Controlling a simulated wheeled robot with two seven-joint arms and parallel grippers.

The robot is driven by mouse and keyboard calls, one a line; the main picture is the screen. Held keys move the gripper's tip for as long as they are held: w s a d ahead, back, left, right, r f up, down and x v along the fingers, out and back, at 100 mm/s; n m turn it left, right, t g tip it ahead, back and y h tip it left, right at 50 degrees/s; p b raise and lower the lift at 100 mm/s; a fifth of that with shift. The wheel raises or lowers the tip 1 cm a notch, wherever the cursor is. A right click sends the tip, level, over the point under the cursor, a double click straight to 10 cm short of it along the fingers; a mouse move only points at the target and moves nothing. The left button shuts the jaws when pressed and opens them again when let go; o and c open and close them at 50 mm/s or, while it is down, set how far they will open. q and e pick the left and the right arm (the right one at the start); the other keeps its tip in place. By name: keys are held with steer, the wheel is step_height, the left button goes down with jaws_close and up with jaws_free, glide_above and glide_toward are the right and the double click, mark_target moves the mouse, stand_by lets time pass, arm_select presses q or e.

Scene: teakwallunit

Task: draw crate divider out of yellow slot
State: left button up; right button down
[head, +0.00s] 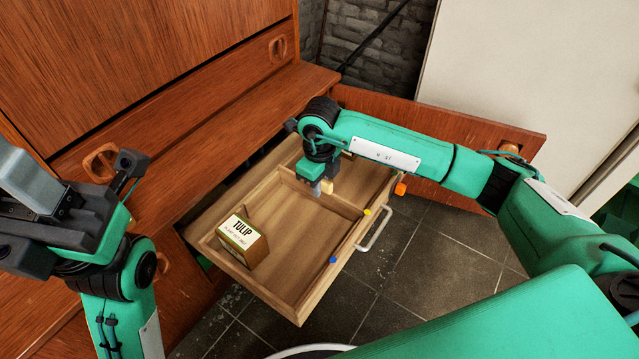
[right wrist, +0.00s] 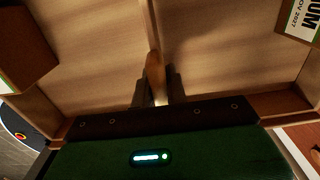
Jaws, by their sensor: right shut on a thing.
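The crate (head: 296,312) is an open, shallow wooden box with a white handle on its near right side. The thin wooden crate divider (head: 345,208) runs across its middle, with its right end beside the yellow marker (head: 367,211). My right gripper (head: 325,190) points down at the divider's middle. In the right wrist view its dark fingers (right wrist: 156,92) are shut on the divider's upright tab (right wrist: 154,68), and the divider runs away from them. The divider's lower edge is hidden, so its seating in the slot cannot be told. My left gripper (head: 70,205) is at far left, away from the crate; its fingertips are unclear.
A box labelled TULIP (head: 243,240) stands in the crate's near left compartment. A blue marker (head: 333,260) and an orange one (head: 400,188) sit on the crate's right side. The wooden wall unit (head: 150,60) rises behind. Tiled floor (head: 440,260) is clear at right.

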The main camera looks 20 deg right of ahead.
steer(key=shift+r+p, duration=2.2)
steer(key=shift+r, duration=1)
steer(key=shift+r+p, duration=1.05)
steer(key=shift+r, duration=0.45)
steer(key=shift+r+p, duration=0.9)
steer(key=shift+r, duration=0.6)
steer(key=shift+r, duration=0.1)
steer(key=shift+r+p, duration=1.05)
steer(key=shift+r, duration=0.35)
